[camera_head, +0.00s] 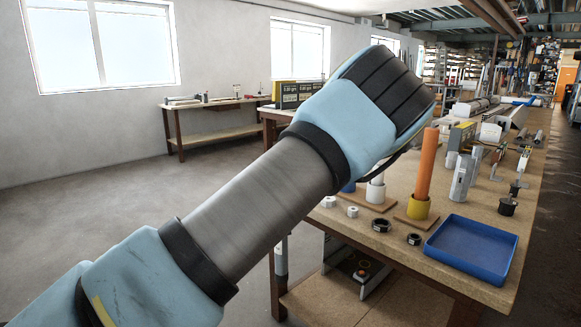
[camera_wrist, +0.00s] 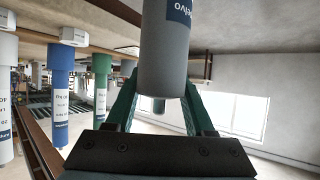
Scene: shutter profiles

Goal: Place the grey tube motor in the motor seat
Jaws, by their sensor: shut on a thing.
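The grey tube motor (camera_wrist: 166,58) shows in the wrist view, a smooth grey cylinder with a blue label with white letters near the top edge. My gripper (camera_wrist: 161,92) has its two green fingers on either side of it and is shut on it. The motor's upper part runs out of the frame. In the head view my arm covers the gripper and the motor, so neither shows there. I cannot tell which thing is the motor seat.
On the workbench (camera_head: 455,293) an orange tube (camera_head: 424,165) stands in a yellow cup (camera_head: 418,207), beside a blue tray (camera_head: 472,248). Hex nuts lie at its front edge. In the wrist view, blue (camera_wrist: 58,108) and green (camera_wrist: 101,88) tubes appear left of my gripper.

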